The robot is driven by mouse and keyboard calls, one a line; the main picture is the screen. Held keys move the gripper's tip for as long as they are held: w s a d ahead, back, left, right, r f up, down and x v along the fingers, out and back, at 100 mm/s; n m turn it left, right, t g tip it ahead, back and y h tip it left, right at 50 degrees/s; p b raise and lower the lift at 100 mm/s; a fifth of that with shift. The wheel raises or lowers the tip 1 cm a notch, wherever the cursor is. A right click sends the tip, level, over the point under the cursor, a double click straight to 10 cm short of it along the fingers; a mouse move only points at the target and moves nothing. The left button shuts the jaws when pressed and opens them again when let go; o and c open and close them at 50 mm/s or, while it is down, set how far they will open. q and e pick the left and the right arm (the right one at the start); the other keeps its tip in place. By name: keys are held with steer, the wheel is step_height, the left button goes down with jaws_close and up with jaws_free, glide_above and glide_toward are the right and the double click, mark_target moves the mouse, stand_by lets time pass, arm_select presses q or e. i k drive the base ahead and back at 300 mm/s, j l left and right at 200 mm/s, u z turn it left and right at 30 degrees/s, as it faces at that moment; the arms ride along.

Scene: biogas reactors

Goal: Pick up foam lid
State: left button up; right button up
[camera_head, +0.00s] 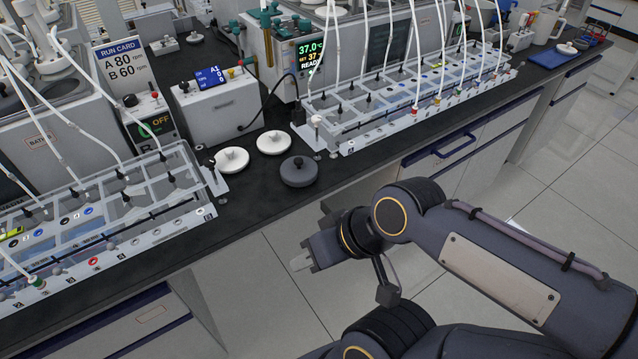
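Three round lids with centre knobs lie on the black bench top between the two tank rows. Two are white: the left white lid (232,160) and the right white lid (273,142). The third is a dark grey lid (299,172) nearer the front edge. I cannot tell from their looks which is foam. My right gripper (302,262) is over the floor in front of the bench, below the grey lid in the picture and apart from all lids. Its pale fingertip points left; its opening is unclear. My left gripper is out of view.
Clear tank rows with white tubes stand to the left (95,225) and right (400,100) of the lids. A control box (218,108) and a run card (122,66) stand behind. The bench front has a blue drawer handle (440,150). The tiled floor is clear.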

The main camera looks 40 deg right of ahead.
mark_target(296, 170)
steer(key=j+z, duration=0.1)
steer(key=z, duration=0.3)
steer(key=j+z, duration=0.1)
steer(key=z, duration=0.3)
steer(key=j+z, duration=0.1)
steer(key=z, duration=0.25)
steer(key=j+z, duration=0.1)
steer(key=z, duration=0.3)
steer(key=i+j, duration=0.3)
steer(key=i, duration=0.2)
steer(key=k, duration=0.45)
steer(key=i+u, duration=0.15)
steer(key=u, duration=1.65)
steer(key=i+l+u, duration=0.15)
steer(key=l+u, duration=0.15)
steer(key=k+l, duration=0.1)
steer(key=k, duration=0.5)
steer(key=j+z, duration=0.2)
steer(key=z, duration=1.75)
steer(key=i+j+z, duration=0.1)
steer(key=j, duration=0.25)
steer(key=i+j+z, duration=0.1)
steer(key=i+j, duration=0.2)
